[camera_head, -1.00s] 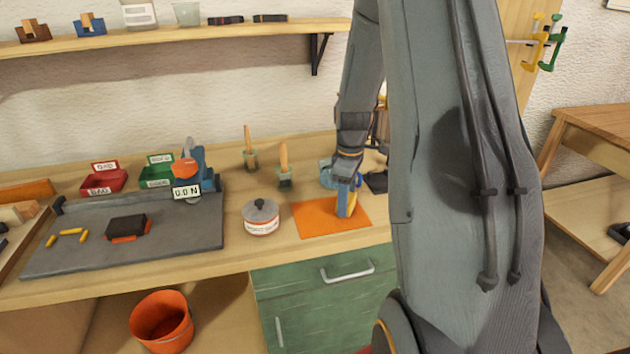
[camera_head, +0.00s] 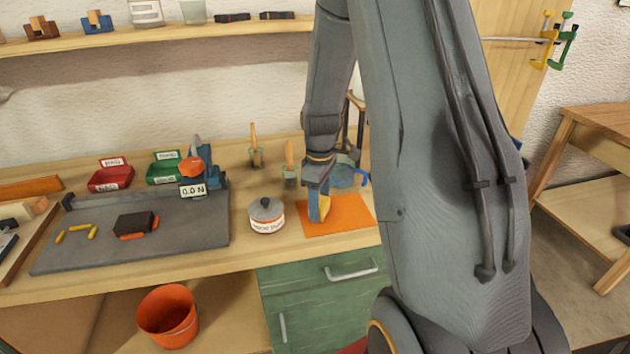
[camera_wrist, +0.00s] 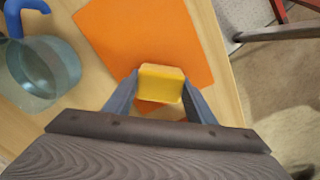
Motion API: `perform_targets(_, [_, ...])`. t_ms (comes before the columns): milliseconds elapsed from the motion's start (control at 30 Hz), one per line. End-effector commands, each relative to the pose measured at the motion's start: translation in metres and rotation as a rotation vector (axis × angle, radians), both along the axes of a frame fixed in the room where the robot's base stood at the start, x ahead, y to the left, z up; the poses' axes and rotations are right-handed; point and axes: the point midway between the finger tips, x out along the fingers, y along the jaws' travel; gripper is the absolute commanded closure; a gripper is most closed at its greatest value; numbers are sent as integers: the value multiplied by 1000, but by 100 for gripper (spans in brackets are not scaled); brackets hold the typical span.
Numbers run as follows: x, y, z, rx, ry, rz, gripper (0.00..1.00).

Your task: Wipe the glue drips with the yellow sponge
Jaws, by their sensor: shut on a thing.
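My gripper (camera_head: 319,204) is shut on the yellow sponge (camera_head: 325,208), low over the left part of the orange mat (camera_head: 345,211) on the bench. In the wrist view the sponge (camera_wrist: 161,83) sits between the two fingers, with the orange mat (camera_wrist: 125,35) under and beyond it. I cannot tell whether the sponge touches the mat. No glue drips can be made out; the sponge and the fingers hide part of the mat.
A lidded pot (camera_head: 266,216) stands left of the mat. A clear vessel with a blue handle (camera_wrist: 45,70) stands close by. Brushes in holders (camera_head: 290,165) stand behind. A grey board (camera_head: 125,240) lies further left. An orange bucket (camera_head: 168,315) is below the bench.

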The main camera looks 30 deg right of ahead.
Motion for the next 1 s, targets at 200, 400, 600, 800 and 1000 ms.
perform_targets(200, [0,8,16,-1,-3,-3,74])
perform_targets(400, [-1,9,39,0,0,-1,74])
perform_targets(600, [0,10,57,0,0,1,74])
perform_targets(800, [0,10,74,0,0,2,74])
perform_targets(1000, [0,11,82,1,1,3,74])
